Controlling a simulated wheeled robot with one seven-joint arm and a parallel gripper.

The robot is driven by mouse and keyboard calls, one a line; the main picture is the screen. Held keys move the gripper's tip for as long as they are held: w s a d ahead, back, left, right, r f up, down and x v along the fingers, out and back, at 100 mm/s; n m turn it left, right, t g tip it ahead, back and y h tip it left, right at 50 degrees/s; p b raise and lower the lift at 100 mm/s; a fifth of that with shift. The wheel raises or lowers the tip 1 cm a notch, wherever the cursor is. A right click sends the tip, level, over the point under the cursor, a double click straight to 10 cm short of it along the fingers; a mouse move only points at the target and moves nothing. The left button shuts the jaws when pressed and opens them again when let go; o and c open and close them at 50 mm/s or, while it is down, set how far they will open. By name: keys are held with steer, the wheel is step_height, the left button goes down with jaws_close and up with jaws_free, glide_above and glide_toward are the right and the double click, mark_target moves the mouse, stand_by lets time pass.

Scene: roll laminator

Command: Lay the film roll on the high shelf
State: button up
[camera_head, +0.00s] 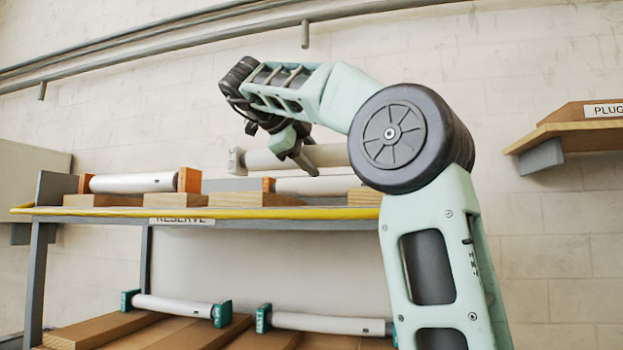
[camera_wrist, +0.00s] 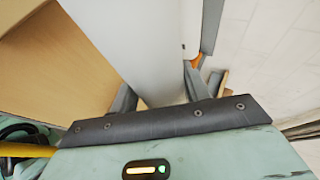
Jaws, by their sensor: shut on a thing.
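My gripper (camera_head: 303,160) is shut on a white film roll (camera_head: 267,160), held roughly level over the high shelf (camera_head: 345,213). The roll has a pale grey cap at its left end; its right end is hidden behind my arm. In the wrist view the roll (camera_wrist: 122,42) runs between the two grey fingers of my gripper (camera_wrist: 158,92). The high shelf has a yellow front edge and a "RESERVE" label. The held roll shows above another white roll (camera_head: 315,187) on the shelf; I cannot tell the gap between them.
Another white roll (camera_head: 133,183) lies between orange-brown end blocks on the shelf's left. Below, two white rolls (camera_head: 172,306) (camera_head: 325,323) with teal end pieces rest over brown boards. A wooden wall shelf (camera_head: 565,134) labelled "PLUG" is at right. Pipes run along the wall above.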

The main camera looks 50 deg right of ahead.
steer(key=shift+f, duration=2.05)
steer(key=shift+f, duration=0.1)
steer(key=o, duration=1.4)
steer(key=shift+p, duration=0.3)
steer(key=shift+a, duration=0.25)
steer(key=shift+v, duration=5.65)
